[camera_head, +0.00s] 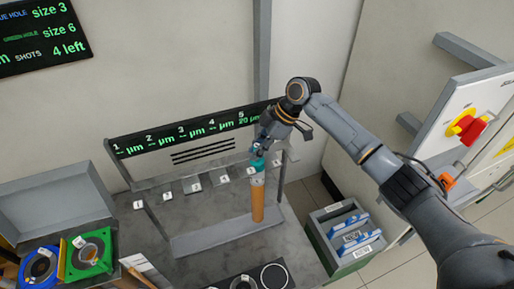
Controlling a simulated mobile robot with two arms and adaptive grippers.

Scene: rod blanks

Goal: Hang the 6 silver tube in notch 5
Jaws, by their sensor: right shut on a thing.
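My right gripper (260,150) comes in from the right and is shut on the teal top end of an upright copper-orange tube (257,205). The tube is at the front of the rack (181,186), by the fifth position. The display bar above the rack (131,149) carries numbers, and "20 µm" shows under 5. Small numbered tags, such as tag 3 (195,184), line the rack's front edge. Whether the tube rests in notch 5 or only hangs in front of it I cannot tell. I see no clearly silver tube. My left gripper is out of view.
A green crate (318,241) with blue-edged pieces stands on the floor at right. A green ring plate (76,270) and a blue ring (27,266) are at lower left. A panel with a red knob (474,131) is at far right. A screen (40,51) hangs upper left.

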